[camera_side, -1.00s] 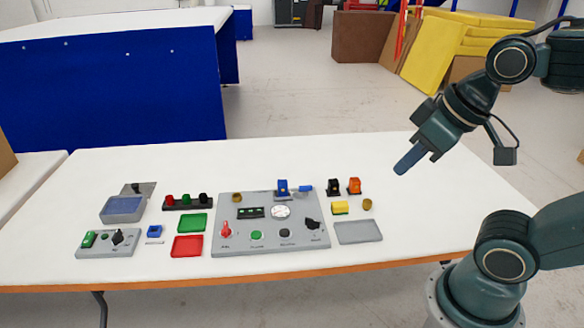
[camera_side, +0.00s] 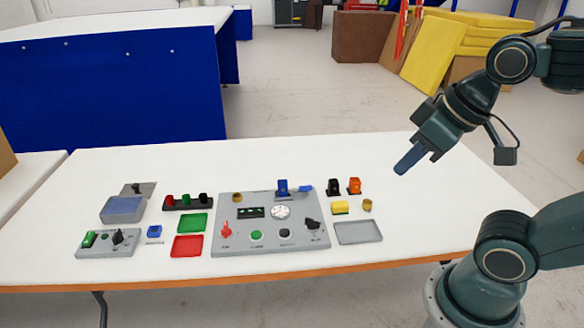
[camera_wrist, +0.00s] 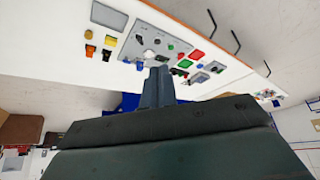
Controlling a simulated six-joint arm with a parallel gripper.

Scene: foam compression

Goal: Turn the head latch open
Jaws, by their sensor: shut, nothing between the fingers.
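A grey panel (camera_side: 270,242) lies on the white table. At its back edge stands a blue block (camera_side: 282,187) with a small blue lever (camera_side: 305,189) pointing right, which looks like the head latch. In the wrist view the panel (camera_wrist: 135,48) shows beyond the fingers, with small blue parts (camera_wrist: 139,65) at its near edge. My gripper (camera_side: 402,170) is shut and empty, high above the right part of the table, up and to the right of the panel, touching nothing. The shut fingers also show in the wrist view (camera_wrist: 158,74).
The panel also carries a red knob (camera_side: 226,230), a white dial (camera_side: 280,212) and a black knob (camera_side: 312,224). To its right are black and orange blocks (camera_side: 354,186), a yellow block (camera_side: 340,208) and a grey tray (camera_side: 372,240). Red and green trays (camera_side: 187,254) lie left. The table's right end is clear.

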